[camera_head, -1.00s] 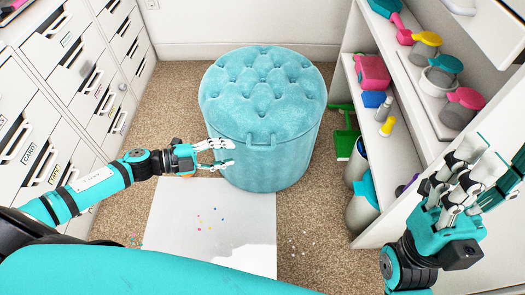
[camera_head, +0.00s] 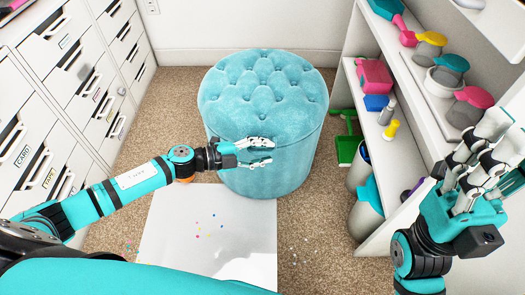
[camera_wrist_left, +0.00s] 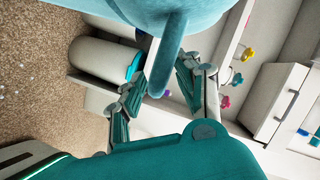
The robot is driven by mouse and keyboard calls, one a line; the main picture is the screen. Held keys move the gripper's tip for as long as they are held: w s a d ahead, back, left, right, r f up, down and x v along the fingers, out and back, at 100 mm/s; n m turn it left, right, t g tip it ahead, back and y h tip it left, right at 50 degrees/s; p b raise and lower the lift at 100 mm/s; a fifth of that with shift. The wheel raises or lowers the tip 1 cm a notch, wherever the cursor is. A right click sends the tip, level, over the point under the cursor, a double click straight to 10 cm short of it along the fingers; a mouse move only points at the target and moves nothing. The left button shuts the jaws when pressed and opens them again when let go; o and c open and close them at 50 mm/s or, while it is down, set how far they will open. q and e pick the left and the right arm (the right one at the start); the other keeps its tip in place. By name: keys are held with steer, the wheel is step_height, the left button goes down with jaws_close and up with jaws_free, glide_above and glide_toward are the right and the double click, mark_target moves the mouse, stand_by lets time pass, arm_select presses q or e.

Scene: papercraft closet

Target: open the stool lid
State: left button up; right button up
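The round, tufted teal stool (camera_head: 285,165) stands on the carpet in the middle of the head view, its lid (camera_head: 262,85) down and level. My left gripper (camera_head: 272,152) is at the stool's front, at the height of the lid's rim, and its fingers hide the handle in the head view. In the left wrist view the teal handle tab (camera_wrist_left: 172,55) reaches down between the two open fingers of the gripper (camera_wrist_left: 160,80). A gap shows between the fingers; contact with the tab cannot be told. My right gripper (camera_head: 482,165) is at the right, fingers spread and empty.
A white drawer cabinet (camera_head: 70,75) lines the left. White shelves (camera_head: 410,165) with scoops and containers stand close on the right. A white sheet with colored specks (camera_head: 220,235) lies before the stool. A green dustpan (camera_head: 346,148) stands between stool and shelves.

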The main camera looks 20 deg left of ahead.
arm_select(q)
jaws_close()
steer(key=shift+r, duration=0.15)
